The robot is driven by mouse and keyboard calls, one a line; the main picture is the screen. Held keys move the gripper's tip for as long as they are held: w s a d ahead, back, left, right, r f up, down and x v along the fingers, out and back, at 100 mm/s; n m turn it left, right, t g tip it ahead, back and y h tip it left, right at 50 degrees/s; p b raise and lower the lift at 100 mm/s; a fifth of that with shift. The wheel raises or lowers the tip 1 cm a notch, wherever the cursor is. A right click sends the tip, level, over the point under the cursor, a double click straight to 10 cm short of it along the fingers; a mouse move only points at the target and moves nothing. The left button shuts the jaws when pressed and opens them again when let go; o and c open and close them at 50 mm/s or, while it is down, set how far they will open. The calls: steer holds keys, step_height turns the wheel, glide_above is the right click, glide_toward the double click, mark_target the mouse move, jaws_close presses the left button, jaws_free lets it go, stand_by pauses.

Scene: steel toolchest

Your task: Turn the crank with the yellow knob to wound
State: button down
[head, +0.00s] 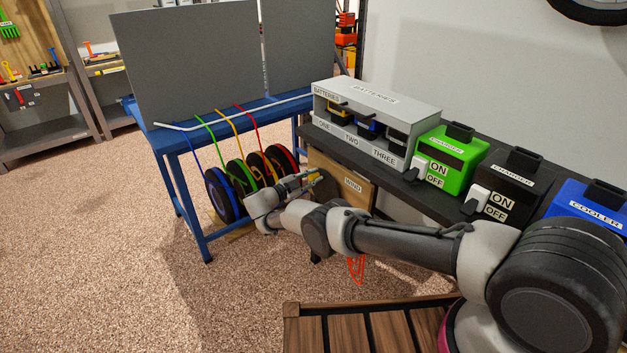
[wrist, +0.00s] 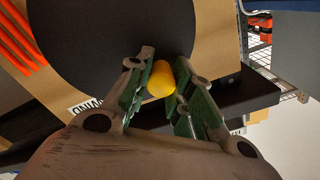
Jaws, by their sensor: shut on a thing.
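The yellow knob (wrist: 161,78) sits between the fingertips of my gripper (wrist: 163,88) in the wrist view, and the gripper is shut on it. Behind the knob is a large dark round disc (wrist: 105,40) in front of a wooden panel. In the head view my gripper (head: 312,180) is at the wooden panel (head: 340,171) under the dark bench; the arm and gripper hide most of the crank there. A label (head: 353,186) is on the panel; it also shows partly, upside down, in the wrist view (wrist: 85,106).
A blue rack (head: 207,247) with several coloured reels stands just left of my gripper. On the bench above are a battery box (head: 405,102), a green charger (head: 452,155), a black charger and a blue cooler. Orange cords (head: 356,268) hang below. The floor at left is clear.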

steer(key=shift+s+d, duration=0.1)
steer(key=shift+s, duration=0.05)
stand_by(0.4)
steer(key=c, duration=1.3)
jaws_free()
